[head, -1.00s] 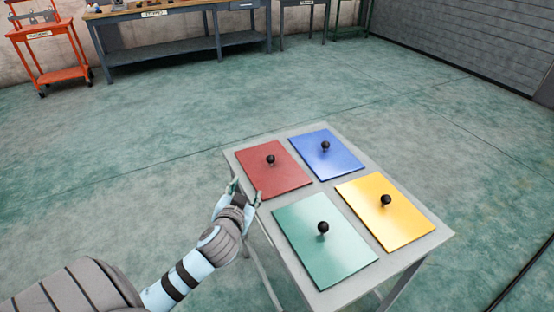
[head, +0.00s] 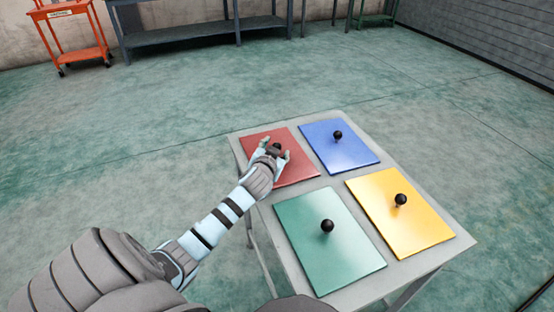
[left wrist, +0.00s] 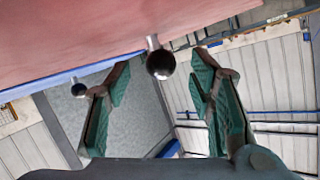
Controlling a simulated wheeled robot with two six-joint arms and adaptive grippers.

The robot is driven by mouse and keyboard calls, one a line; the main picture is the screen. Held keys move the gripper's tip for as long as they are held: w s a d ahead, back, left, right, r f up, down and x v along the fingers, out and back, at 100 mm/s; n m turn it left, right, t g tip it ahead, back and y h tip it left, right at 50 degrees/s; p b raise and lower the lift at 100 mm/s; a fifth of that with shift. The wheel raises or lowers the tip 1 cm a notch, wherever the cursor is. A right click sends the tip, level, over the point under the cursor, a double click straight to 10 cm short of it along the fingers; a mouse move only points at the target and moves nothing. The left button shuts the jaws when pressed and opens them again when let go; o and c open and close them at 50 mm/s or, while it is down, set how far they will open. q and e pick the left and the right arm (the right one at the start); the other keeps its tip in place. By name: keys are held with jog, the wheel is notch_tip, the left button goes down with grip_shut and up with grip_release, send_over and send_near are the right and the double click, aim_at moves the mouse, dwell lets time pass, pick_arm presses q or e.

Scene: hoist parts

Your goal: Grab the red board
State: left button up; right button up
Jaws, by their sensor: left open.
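The red board (head: 293,170) lies flat on the far left of a grey table (head: 235,138). Its black ball knob (head: 277,147) stands up near its middle. My left gripper (head: 274,154) is over the red board, at the knob, with its fingers open. In the left wrist view the red board (left wrist: 70,40) fills the upper left, and its knob (left wrist: 160,64) hangs on a short metal stem, between and beyond the open fingertips (left wrist: 160,78) of the left gripper. No contact shows. My right gripper is not in view.
A blue board (head: 340,150), a green board (head: 310,255) and a yellow board (head: 400,225), each with a black knob, share the table. An orange cart (head: 85,58) and a workbench (head: 180,42) stand at the back. The floor between is clear.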

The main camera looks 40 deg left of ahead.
pick_arm(q)
jog(key=shift+w+a+f, duration=0.25)
jog(key=shift+w+a, duration=0.05)
jog(key=shift+w, duration=0.2)
jog(key=shift+r, duration=0.1)
grip_shut()
